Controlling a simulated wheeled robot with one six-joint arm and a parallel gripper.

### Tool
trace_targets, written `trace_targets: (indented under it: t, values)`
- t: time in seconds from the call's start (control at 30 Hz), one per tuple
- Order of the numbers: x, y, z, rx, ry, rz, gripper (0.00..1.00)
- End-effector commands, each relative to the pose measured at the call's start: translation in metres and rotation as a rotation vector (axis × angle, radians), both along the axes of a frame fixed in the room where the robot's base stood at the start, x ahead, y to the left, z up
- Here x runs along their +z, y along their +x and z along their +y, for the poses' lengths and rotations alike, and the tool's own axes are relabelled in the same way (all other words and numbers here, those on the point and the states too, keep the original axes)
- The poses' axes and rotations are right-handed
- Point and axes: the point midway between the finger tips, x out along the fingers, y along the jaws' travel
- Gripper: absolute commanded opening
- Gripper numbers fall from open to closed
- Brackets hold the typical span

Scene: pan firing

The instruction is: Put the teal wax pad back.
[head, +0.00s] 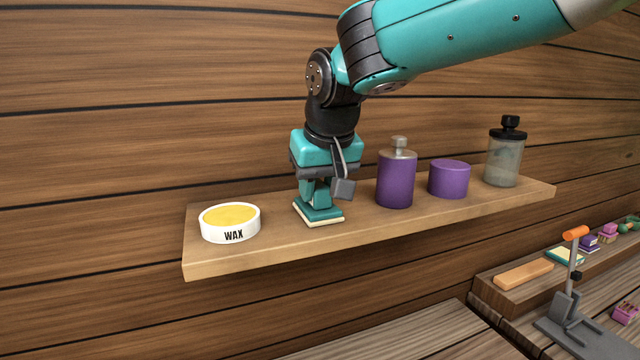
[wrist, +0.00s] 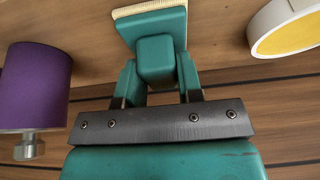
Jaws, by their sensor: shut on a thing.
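The teal wax pad (head: 320,213) has a cream underside and a raised teal grip block. It is at the wooden shelf (head: 225,262), between the wax tin and a purple bottle. My gripper (head: 315,195) points down and is shut on the pad's grip block. In the wrist view the pad (wrist: 155,28) shows beyond my gripper (wrist: 157,75), its block between the two fingers. The pad's base looks level and on or just above the shelf top; I cannot tell if it touches. The white wax tin (head: 230,235) with yellow wax stands to the left, apart from the pad.
A purple bottle (head: 396,180), a purple jar (head: 449,179) and a clear bottle with black cap (head: 503,160) stand to the right on the shelf. A plank wall is behind. A lower ledge (head: 490,290) holds small items; a grey stand (head: 575,325) is nearby.

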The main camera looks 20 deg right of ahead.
Motion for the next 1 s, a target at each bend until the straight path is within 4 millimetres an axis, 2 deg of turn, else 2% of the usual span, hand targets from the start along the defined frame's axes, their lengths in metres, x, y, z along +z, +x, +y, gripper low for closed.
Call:
trace_targets:
  t: [0.03, 0.13, 0.47, 0.57, 0.77, 1.0]
  values:
    - [-0.002, 0.000, 0.000, 0.000, 0.000, 0.000, 0.36]
    - [-0.001, 0.000, 0.000, 0.000, 0.000, 0.000, 0.59]
    - [-0.004, 0.000, 0.000, 0.000, 0.000, 0.000, 0.59]
    - [0.006, -0.003, 0.001, 0.002, 0.001, -0.004, 0.59]
    - [0.041, -0.021, 0.001, 0.003, 0.004, -0.009, 0.59]
    - [0.107, -0.046, 0.001, 0.003, 0.002, -0.004, 0.59]
